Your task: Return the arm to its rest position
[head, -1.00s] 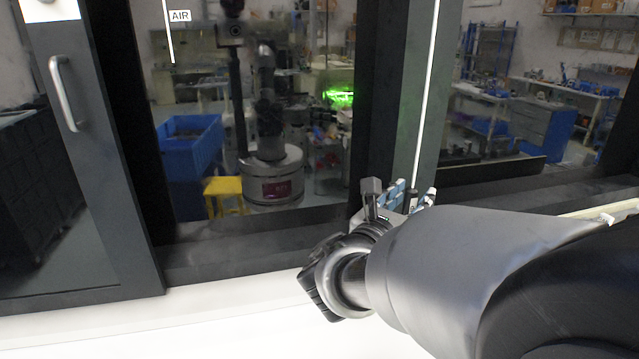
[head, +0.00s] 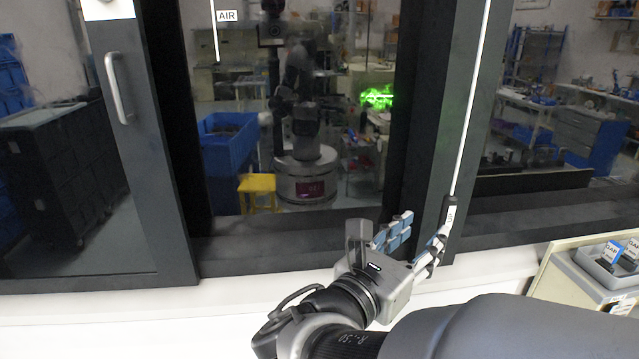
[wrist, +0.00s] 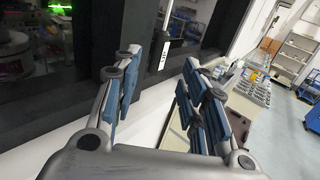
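My gripper (head: 422,228) is in the lower middle of the head view, in front of the dark window frame and above the white surface (head: 230,300). Its two blue-padded fingers stand apart with nothing visible held between them. In the wrist view my gripper (wrist: 158,65) also shows open, its fingers pointing away from the camera. My arm enters from the lower right of the head view and bends at the wrist.
A dark-framed window (head: 225,250) stands behind the gripper. At the right, a pale unit (head: 560,283) bears a grey tray (head: 590,262) with blue-and-white labelled items. The white surface left of the arm is clear.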

